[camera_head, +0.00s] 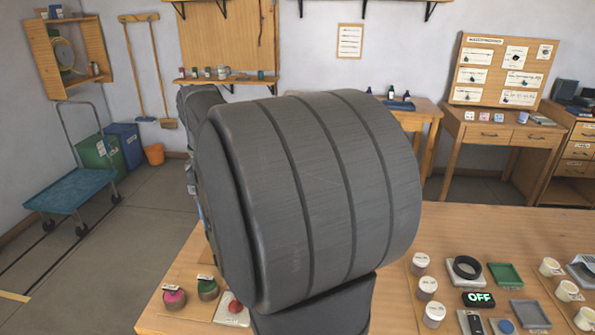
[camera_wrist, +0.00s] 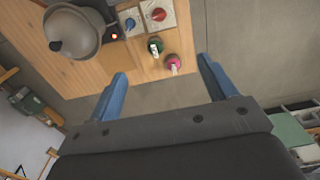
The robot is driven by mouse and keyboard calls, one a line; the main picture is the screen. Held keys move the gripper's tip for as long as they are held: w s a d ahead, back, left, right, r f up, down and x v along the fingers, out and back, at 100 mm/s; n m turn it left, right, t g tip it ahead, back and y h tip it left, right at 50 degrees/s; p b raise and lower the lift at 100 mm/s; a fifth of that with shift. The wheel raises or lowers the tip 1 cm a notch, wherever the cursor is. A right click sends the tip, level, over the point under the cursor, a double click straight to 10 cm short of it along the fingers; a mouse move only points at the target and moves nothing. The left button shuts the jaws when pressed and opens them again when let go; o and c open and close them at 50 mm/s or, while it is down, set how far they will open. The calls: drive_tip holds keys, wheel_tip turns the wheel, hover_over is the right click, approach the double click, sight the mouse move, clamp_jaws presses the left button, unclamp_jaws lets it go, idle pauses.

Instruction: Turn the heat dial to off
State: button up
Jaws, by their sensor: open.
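In the wrist view, a blue dial (camera_wrist: 130,24) and a red dial (camera_wrist: 158,14) sit on pale square plates on the wooden table. I cannot tell which is the heat dial or read its setting. A grey domed distiller vessel (camera_wrist: 72,34) stands left of them, with a lit orange lamp (camera_wrist: 114,36) between. My gripper (camera_wrist: 163,75) is open and empty, its blue fingers apart and clear of the dials. In the head view, the red dial (camera_head: 236,305) shows partly at the table's near left; my arm hides the vessel, the blue dial and the gripper.
A green-topped piece (camera_head: 207,289) and a pink-topped piece (camera_head: 174,297) stand by the table's left edge. On the right are white jars (camera_head: 427,287), a black ring (camera_head: 466,268) and a display reading OFF (camera_head: 479,299).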

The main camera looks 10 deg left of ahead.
drive_tip(key=shift+f, duration=0.1)
drive_tip(key=c, duration=0.7)
drive_tip(key=shift+f+m, duration=0.35)
drive_tip(key=shift+m, duration=0.15)
drive_tip(key=shift+c, duration=0.7)
drive_tip(key=f+m, duration=0.5)
drive_tip(key=f, duration=0.5)
drive_tip(key=f+m, duration=0.6)
drive_tip(key=f, duration=0.4)
drive_tip(key=f+m, duration=0.6)
drive_tip(key=f, duration=0.5)
drive_tip(key=shift+s, duration=0.25)
clamp_jaws()
